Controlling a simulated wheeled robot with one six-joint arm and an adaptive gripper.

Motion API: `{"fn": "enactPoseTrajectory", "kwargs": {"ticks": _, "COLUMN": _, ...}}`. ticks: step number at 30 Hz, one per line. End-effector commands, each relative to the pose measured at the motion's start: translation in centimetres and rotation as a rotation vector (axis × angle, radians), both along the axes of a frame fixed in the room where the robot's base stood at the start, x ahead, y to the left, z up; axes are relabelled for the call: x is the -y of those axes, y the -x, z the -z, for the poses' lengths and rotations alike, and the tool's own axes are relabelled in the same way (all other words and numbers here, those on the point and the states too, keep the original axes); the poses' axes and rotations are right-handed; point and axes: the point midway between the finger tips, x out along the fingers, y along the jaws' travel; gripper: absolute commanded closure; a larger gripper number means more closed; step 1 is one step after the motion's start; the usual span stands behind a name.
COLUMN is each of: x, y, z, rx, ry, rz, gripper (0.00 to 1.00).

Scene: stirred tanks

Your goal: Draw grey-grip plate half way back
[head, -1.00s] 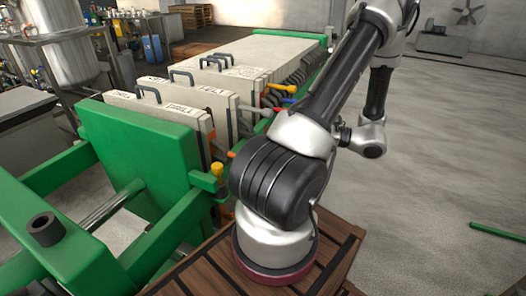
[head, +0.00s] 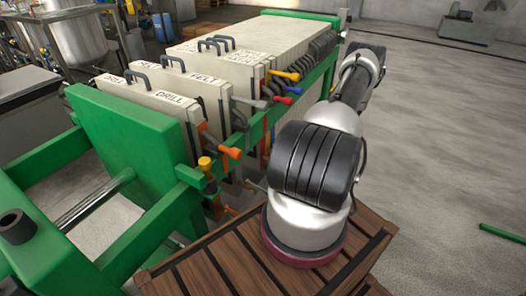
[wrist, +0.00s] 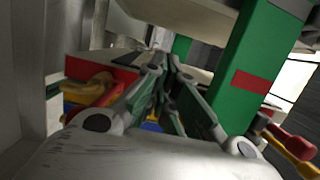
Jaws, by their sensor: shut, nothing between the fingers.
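A grey grip (head: 250,102) sticks out sideways in the head view, by the right edge of a pale plate marked FELT (head: 190,87). That plate stands upright just behind the front pale plate marked DRILL (head: 165,100). A gap separates these two from the tight stack of plates (head: 250,45) farther back. My gripper (wrist: 172,75) shows in the wrist view with its fingers shut and empty. It is out of sight in the head view, so its distance from the grey grip is unclear. I cannot pick out the grey grip in the wrist view.
Orange (head: 230,152), red (head: 295,90) and blue (head: 283,100) grips jut from the press side. A green post (wrist: 250,70) stands close right of my fingers. Red and yellow parts (wrist: 95,85) lie to their left. Open floor (head: 440,130) lies right of the press.

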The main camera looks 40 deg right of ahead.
Motion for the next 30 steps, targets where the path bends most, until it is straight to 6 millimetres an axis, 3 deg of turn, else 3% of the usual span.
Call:
{"fn": "enactPoseTrajectory", "kwargs": {"ticks": 16, "x": -5.1, "y": -6.8, "z": 0.0, "rx": 0.001, "ry": -0.001, "rz": -0.003, "gripper": 1.00}}
{"fn": "enactPoseTrajectory", "kwargs": {"ticks": 30, "x": -5.8, "y": -7.8, "z": -0.1, "rx": 0.000, "ry": -0.001, "rz": -0.001, "gripper": 1.00}}
